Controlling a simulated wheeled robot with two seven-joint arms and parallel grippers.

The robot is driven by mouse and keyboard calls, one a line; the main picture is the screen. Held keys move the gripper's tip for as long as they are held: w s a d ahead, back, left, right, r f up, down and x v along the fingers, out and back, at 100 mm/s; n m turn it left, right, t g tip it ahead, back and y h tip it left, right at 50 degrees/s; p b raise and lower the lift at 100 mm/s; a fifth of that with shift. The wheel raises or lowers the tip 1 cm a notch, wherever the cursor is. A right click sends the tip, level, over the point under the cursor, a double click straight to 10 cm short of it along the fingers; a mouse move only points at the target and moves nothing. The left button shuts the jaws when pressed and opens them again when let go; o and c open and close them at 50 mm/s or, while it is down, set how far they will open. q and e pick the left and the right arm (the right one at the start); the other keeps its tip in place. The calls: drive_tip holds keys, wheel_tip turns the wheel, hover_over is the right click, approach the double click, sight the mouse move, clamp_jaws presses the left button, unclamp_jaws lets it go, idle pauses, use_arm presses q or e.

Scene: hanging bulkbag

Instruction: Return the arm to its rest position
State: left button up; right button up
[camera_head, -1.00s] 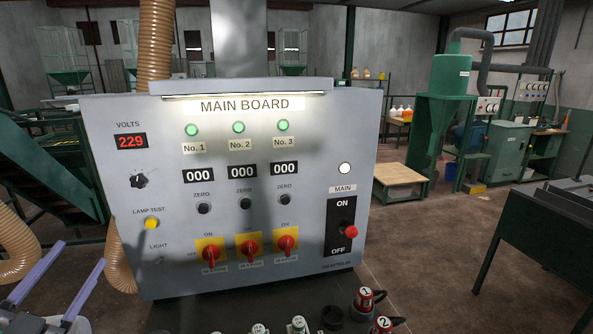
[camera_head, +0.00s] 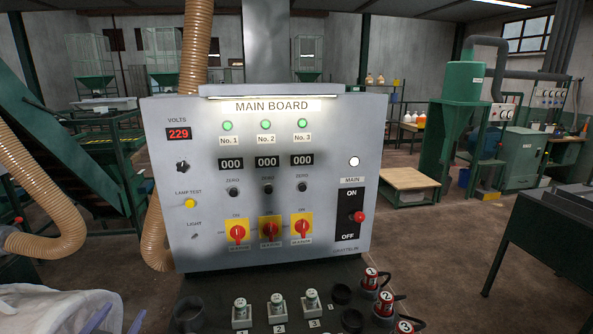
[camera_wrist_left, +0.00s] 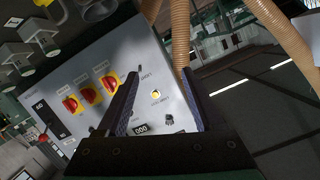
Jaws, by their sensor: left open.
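My left gripper (camera_head: 121,318) shows only in part at the bottom left of the head view, with its purple fingertips near the lower edge. In the left wrist view its two dark fingers (camera_wrist_left: 160,75) stand apart with nothing held between them. The grey main board (camera_head: 320,200) stands ahead, to the right of the gripper in the head view. The gripper looks apart from it. The board shows tilted in the wrist view (camera_wrist_left: 60,125). My right gripper is in neither view.
Below the board are small switches (camera_head: 277,308) and red-topped items (camera_head: 384,303). A tan hose (camera_head: 197,45) runs down beside the board. A pale, crumpled-looking surface (camera_head: 45,308) fills the bottom left corner. A dark table (camera_head: 545,205) stands at the right; the floor before it is clear.

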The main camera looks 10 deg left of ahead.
use_arm(q)
drive_tip(key=s+d+f+m+g+h, duration=0.1)
drive_tip(key=s+d+f+g+h, duration=0.3)
drive_tip(key=d+f, duration=0.5)
drive_tip(key=s+d+f+m+g+h, duration=0.1)
drive_tip(key=s+d+f+g+h, duration=0.1)
drive_tip(key=s+d+f+g, duration=0.5)
wheel_tip(320, 180, down, 28)
drive_tip(key=d+f+b, duration=0.1)
drive_tip(key=s+a+f+g, duration=0.2)
drive_tip(key=s+f, duration=1.1)
drive_tip(key=s, duration=0.3)
drive_tip(key=shift+s+a+b, duration=0.4)
drive_tip(key=shift+b, duration=0.05)
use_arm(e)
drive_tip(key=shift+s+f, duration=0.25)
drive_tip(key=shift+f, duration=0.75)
use_arm(q)
drive_tip(key=shift+a+f, duration=0.1)
drive_tip(key=shift+a, duration=0.05)
